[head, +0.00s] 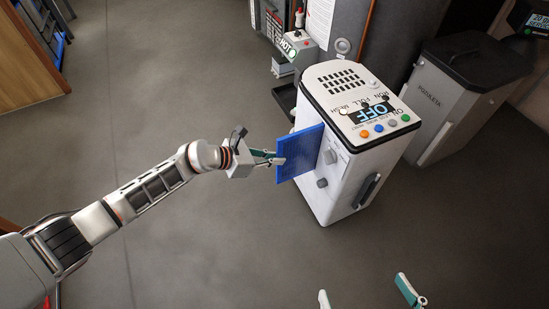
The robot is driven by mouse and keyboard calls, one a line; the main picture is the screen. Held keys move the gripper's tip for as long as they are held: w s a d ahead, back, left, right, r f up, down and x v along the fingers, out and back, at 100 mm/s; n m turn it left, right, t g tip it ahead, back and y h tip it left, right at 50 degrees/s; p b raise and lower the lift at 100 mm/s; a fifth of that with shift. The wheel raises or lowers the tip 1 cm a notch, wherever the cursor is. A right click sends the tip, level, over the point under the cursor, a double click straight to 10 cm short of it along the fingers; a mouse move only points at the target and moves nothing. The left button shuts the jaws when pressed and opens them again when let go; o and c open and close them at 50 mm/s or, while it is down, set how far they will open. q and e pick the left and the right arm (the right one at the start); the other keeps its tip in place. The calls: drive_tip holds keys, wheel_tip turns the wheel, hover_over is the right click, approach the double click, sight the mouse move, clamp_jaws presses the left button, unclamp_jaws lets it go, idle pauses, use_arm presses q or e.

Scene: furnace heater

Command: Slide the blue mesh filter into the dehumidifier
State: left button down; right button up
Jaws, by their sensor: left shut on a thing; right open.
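The dehumidifier (350,178) is a white upright box on the floor, right of centre. Its top has a dark vent grille, a display reading OFF and several coloured buttons. The blue mesh filter (300,153) is a flat upright panel at the dehumidifier's left side. Its right edge overlaps that side in the picture; I cannot tell whether it is in a slot or only in front. My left gripper (270,158) is shut on the filter's left part. My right gripper (364,295) is open and empty at the bottom edge, with only its fingertips showing.
A grey bin (462,85) stands right of the dehumidifier. A grey unit (340,50) with a valve and a HOT label stands behind it. A wooden cabinet (28,65) is at the upper left. The floor (160,110) on the left and in front is clear.

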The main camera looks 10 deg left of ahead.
sight(303, 148)
use_arm(q)
drive_tip(key=w+d, duration=0.2)
drive_tip(key=d, duration=0.1)
drive_tip(key=shift+w+d, duration=0.3)
use_arm(e)
drive_tip(key=shift+s+f, duration=0.25)
drive_tip(key=shift+f, duration=0.3)
use_arm(q)
drive_tip(key=shift+b, duration=0.3)
drive_tip(key=shift+w+d+b, duration=0.2)
drive_tip(key=shift+w+d, duration=0.45)
drive_tip(key=shift+d, duration=0.3)
drive_tip(key=shift+w+d+b, duration=0.15)
drive_tip(key=shift+w+d, duration=0.45)
drive_tip(key=shift+d, duration=0.3)
use_arm(e)
drive_tip(key=shift+s+f, duration=0.3)
drive_tip(key=shift+f, duration=0.5)
use_arm(q)
drive_tip(key=shift+w+d, duration=0.2)
drive_tip(key=shift+d, duration=0.1)
use_arm(e)
drive_tip(key=shift+g, duration=0.3)
